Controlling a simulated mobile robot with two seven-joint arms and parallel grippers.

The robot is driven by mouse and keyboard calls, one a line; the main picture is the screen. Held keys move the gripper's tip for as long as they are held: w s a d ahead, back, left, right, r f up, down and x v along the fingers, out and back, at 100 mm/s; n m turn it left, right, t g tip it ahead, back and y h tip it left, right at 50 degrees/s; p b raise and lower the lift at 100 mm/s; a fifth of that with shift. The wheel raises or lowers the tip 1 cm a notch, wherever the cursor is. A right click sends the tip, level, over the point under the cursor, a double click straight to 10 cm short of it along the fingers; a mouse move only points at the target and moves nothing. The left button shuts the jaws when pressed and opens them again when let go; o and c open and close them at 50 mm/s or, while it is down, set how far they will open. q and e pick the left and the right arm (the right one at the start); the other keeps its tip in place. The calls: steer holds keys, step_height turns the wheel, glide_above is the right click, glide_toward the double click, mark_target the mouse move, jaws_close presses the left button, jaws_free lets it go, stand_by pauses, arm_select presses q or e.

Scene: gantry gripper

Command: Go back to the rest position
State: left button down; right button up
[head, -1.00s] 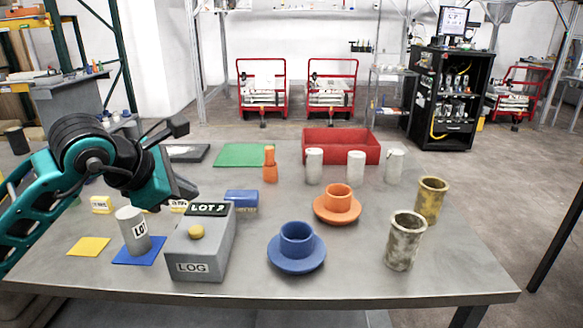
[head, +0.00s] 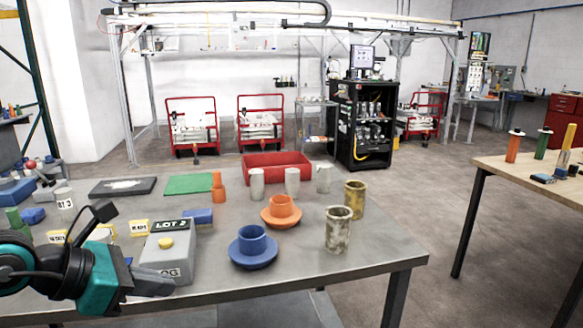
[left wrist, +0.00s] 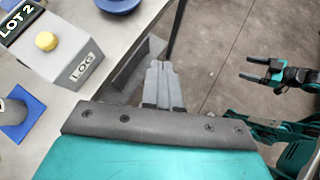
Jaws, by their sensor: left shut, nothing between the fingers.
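My left gripper (head: 150,287) is at the lower left of the head view, in front of the grey LOG box (head: 168,255) near the table's front edge. Its fingers are together with nothing between them. In the left wrist view the left gripper (left wrist: 162,75) points past the table edge over the floor, and the LOG box (left wrist: 75,55) stands to its left. My right gripper (left wrist: 262,72) shows at the right of the left wrist view, away from the table. Its two fingers are apart and nothing is between them. It does not show in the head view.
The grey table (head: 335,275) holds a blue cup on its saucer (head: 253,252), an orange cup on its saucer (head: 281,217), worn cylinders (head: 338,230) and a red bin (head: 277,166). A wooden table (head: 530,165) stands at right. Open floor lies between the tables.

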arm_select(q)
steer(key=s+d+n+h, duration=0.3)
steer(key=d+n+h, duration=0.4)
steer(key=d+h, duration=0.1)
steer(key=a+f+n+t+y, duration=0.3)
steer(key=f+n+t+y, duration=0.4)
steer(key=n, duration=0.7)
steer(key=a+f+n+t+y, duration=0.35)
steer(key=f+n, duration=0.55)
steer(key=n, duration=0.6)
steer(key=s+d+f+n+g+y, duration=0.1)
steer(key=s+f+n+g+y, duration=0.2)
steer(key=s+f+n+g, duration=0.4)
steer(key=s+f+n, duration=0.1)
steer(key=s+f, duration=0.3)
steer(key=f, duration=0.3)
steer(key=shift+d, duration=0.2)
arm_select(e)
steer(key=shift+w+r, duration=0.2)
steer(key=shift+w, duration=0.4)
